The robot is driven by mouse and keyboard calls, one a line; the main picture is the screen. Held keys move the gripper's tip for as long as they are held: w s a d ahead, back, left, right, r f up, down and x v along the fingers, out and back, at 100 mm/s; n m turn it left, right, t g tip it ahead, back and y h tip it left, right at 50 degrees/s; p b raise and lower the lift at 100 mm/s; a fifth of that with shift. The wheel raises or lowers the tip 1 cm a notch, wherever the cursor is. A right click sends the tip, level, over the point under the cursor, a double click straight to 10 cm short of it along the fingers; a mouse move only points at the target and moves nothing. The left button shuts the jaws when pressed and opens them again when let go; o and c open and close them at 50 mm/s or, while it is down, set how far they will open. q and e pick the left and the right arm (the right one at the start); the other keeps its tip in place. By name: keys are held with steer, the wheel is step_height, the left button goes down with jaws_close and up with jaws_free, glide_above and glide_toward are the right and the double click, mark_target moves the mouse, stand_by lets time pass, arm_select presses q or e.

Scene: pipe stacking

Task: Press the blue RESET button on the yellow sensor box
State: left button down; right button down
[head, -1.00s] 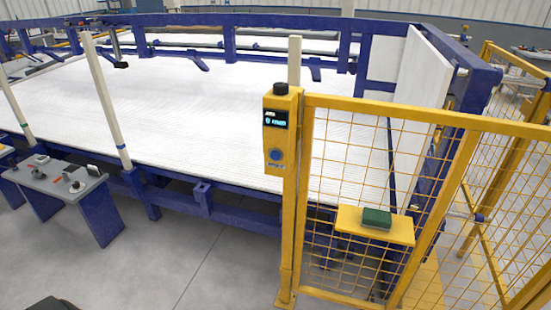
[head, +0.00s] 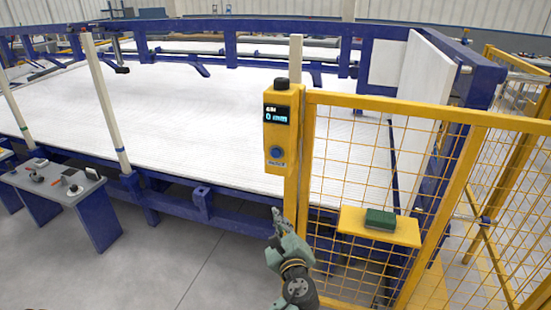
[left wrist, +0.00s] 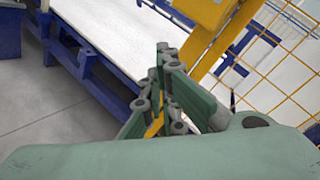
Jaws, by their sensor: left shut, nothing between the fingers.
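The yellow sensor box (head: 281,129) is mounted on the yellow fence post, with a black knob on top and a small dark display. The display shows blue digits that look like "0 mm". The blue RESET button (head: 277,153) is on the lower front of the box. My left gripper (head: 277,212) is below the box, in front of the post, apart from the button, with its fingertips pointing up. In the left wrist view its fingers (left wrist: 165,48) are together with nothing between them, and the lower part of the box (left wrist: 205,10) shows at the top. My right gripper is not in view.
The yellow mesh fence (head: 430,112) stands right of the post, with a yellow shelf (head: 352,222) holding a green block (head: 380,219). Behind is a large white table (head: 190,110) with a blue frame. A grey control console (head: 50,182) stands at left. The floor at front left is clear.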

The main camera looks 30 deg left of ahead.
mark_target(276, 153)
arm_select(q)
steer(key=s+a+r+y, duration=0.1)
steer(key=s+r+y, duration=0.1)
steer(key=r, duration=0.6)
steer(key=s+a+r+n+g+y, duration=0.1)
steer(key=r+y, duration=0.3)
steer(key=r, duration=0.5)
steer(key=shift+s+a+b, duration=0.4)
steer(key=shift+s+a, duration=0.35)
steer(key=shift+s, duration=0.15)
steer(key=shift+w, duration=0.1)
steer(key=w+a+b, duration=0.2)
steer(key=w+b, duration=0.1)
steer(key=w, duration=0.5)
steer(key=shift+w, duration=0.25)
steer(key=shift+w+a, duration=0.1)
steer(key=shift+w, duration=0.3)
